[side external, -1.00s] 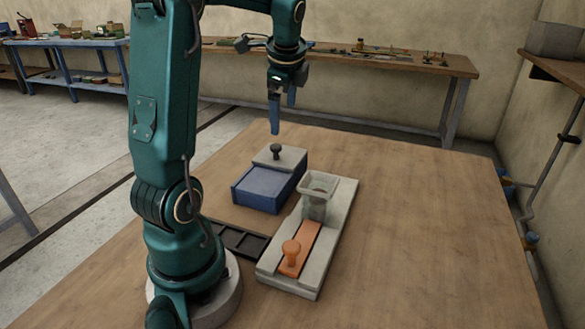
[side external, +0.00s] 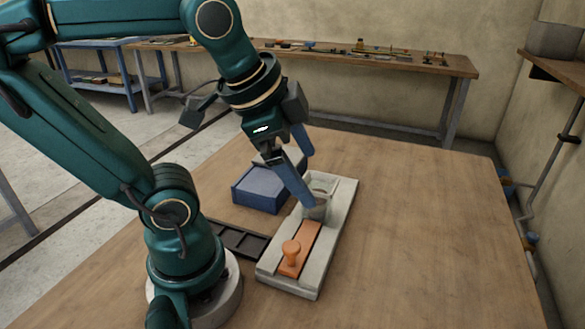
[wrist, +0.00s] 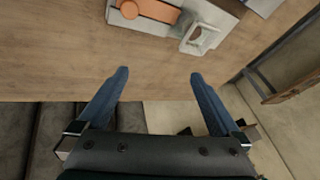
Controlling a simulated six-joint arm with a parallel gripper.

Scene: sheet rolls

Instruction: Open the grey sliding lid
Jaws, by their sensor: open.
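The grey sliding lid (side external: 261,161) lies at the back of the blue box (side external: 259,188). In the side view my gripper hides most of the lid and its dark knob. My gripper (side external: 309,182) is open and empty, its blue fingers slanting down in front of the box, toward the clear hopper. In the wrist view my gripper (wrist: 159,73) has its two fingers wide apart with nothing between them. A corner of the blue box (wrist: 264,6) shows at that view's top edge; the lid is not clearly seen there.
A pale grey base (side external: 333,233) stands right of the box, with an orange slide (side external: 307,236), its orange knob (side external: 291,251) and a hopper (side external: 318,208). A black slotted tray (side external: 238,240) lies left of it. The table's right side is clear.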

